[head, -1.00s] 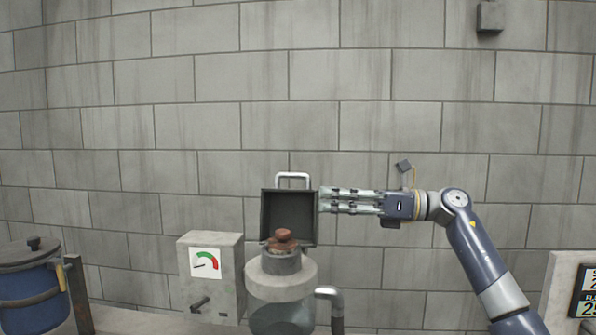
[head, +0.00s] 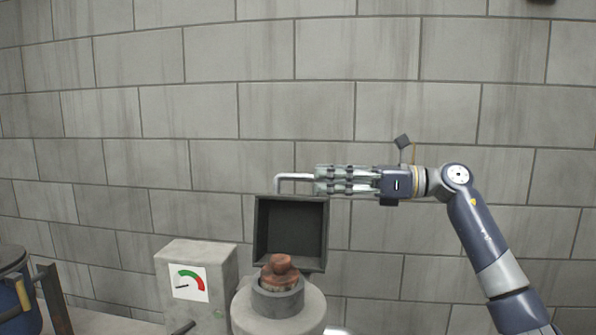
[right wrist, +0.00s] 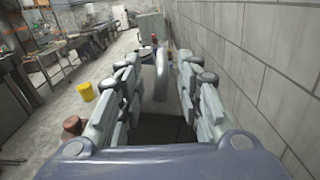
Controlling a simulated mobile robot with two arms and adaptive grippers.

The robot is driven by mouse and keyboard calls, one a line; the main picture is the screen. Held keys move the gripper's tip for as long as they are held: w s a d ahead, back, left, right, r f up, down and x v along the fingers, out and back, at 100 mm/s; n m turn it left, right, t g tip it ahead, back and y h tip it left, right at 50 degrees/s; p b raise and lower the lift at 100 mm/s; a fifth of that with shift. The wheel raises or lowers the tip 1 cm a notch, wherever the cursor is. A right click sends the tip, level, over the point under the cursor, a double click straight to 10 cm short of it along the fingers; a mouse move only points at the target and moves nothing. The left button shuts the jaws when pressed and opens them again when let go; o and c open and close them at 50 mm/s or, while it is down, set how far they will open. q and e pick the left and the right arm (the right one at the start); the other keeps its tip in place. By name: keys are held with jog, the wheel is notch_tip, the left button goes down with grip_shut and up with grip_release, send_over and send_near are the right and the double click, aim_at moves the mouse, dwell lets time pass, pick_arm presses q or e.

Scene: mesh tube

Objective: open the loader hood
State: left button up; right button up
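The loader hood (head: 291,232), a dark square box-shaped lid with a hollow inner face, stands upright behind the loader's round grey neck (head: 278,301) in the head view. Its light metal handle (head: 279,184) rises from its top edge. My right gripper (head: 318,180) is level with the handle and overlaps its right end. In the right wrist view the fingers are apart, with the handle (right wrist: 161,72) between or just beyond the fingertips; contact cannot be told. Brown rounded lumps (head: 280,271) sit in the neck opening. My left gripper is not in view.
A blue drum (head: 12,295) is at the far left. A block wall (head: 300,70) runs behind. In the right wrist view, a yellow bucket (right wrist: 86,92) stands on the floor.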

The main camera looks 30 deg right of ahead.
aim_at(309, 178)
jog(key=p+x, duration=0.2)
jog(key=x, duration=0.4)
jog(key=shift+w+d, duration=0.15)
jog(key=shift+w+a, duration=0.15)
jog(key=shift+a, duration=0.2)
jog(key=shift+f, duration=0.1)
grip_shut()
